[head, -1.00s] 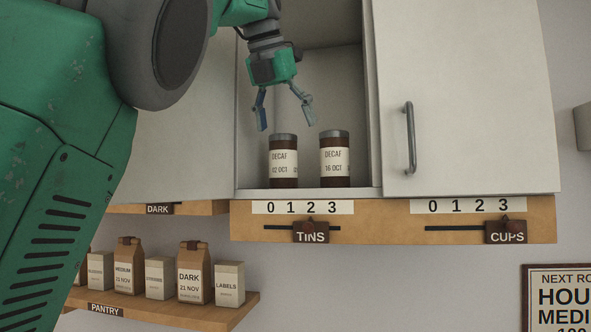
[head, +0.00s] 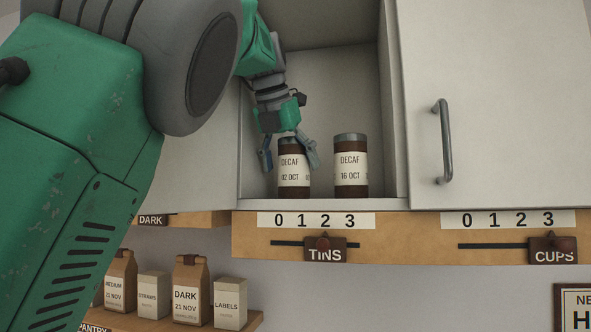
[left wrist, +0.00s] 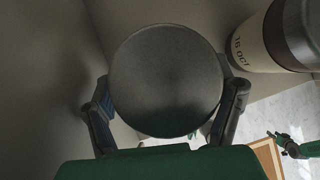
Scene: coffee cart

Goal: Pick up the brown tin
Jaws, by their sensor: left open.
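Two brown tins with grey lids and white DECAF labels stand upright side by side on the cabinet shelf in the head view. The left brown tin (head: 293,170) reads 02 OCT, and the right brown tin (head: 351,168) reads 16 OCT. My left gripper (head: 290,160) is open, with a finger on each side of the left tin's upper part. In the left wrist view the round lid of the left tin (left wrist: 166,80) lies between the open fingers. The right tin (left wrist: 268,38) shows beside the right finger. Contact cannot be told.
The open cabinet has a side wall close to the left tin and a closed door (head: 480,110) with a handle at right. A TINS slider (head: 325,250) and a CUPS slider (head: 553,250) sit on the rail below. Bags and boxes stand on the pantry shelf (head: 235,322).

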